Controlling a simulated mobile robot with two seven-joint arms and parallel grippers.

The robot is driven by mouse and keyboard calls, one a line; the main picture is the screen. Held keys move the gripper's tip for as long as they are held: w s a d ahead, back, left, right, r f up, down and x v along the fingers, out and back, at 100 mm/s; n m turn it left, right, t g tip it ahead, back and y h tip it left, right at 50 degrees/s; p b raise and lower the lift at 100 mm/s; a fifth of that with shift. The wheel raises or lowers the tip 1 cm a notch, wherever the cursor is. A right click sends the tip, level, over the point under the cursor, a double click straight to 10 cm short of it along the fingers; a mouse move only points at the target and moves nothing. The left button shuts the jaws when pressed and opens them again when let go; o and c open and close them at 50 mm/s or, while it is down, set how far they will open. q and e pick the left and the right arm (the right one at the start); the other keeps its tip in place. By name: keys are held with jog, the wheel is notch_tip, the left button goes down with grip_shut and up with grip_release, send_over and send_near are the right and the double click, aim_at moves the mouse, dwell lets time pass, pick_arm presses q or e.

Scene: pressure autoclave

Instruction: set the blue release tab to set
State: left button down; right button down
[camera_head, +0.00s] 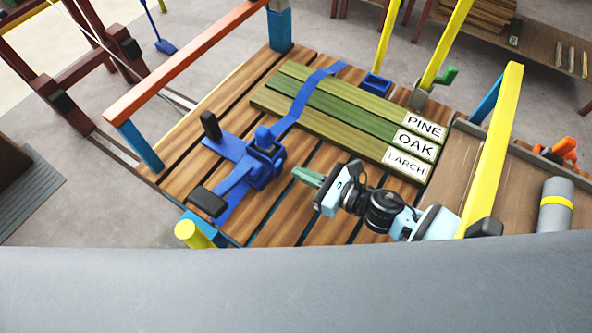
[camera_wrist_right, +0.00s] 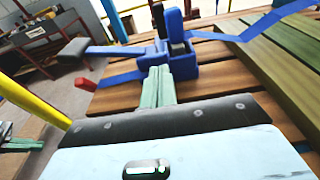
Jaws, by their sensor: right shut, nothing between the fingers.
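A blue strap buckle (camera_head: 262,166) stands on the slatted wooden deck (camera_head: 318,225), and a small blue tab (camera_head: 265,134) sticks up from its top. The buckle (camera_wrist_right: 180,58) also shows in the right wrist view. Blue arms with black grips (camera_head: 207,200) reach left from it. My right gripper (camera_head: 297,173) is shut and empty, its pale green fingers just right of the buckle. In the right wrist view its fingertips (camera_wrist_right: 160,72) overlap the buckle's lower part; contact is unclear. A pale green finger-like part (camera_wrist_right: 20,145), apparently my left gripper, shows at the left edge; its jaws are unclear.
A blue strap (camera_head: 302,98) crosses boards labelled PINE, OAK and LARCH (camera_head: 405,164). A yellow rail (camera_head: 497,150) rises near my right arm, and a yellow post (camera_head: 192,234) stands at the deck's near corner. An orange rail (camera_head: 185,65) bounds the left side.

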jog(key=shift+v, duration=2.25)
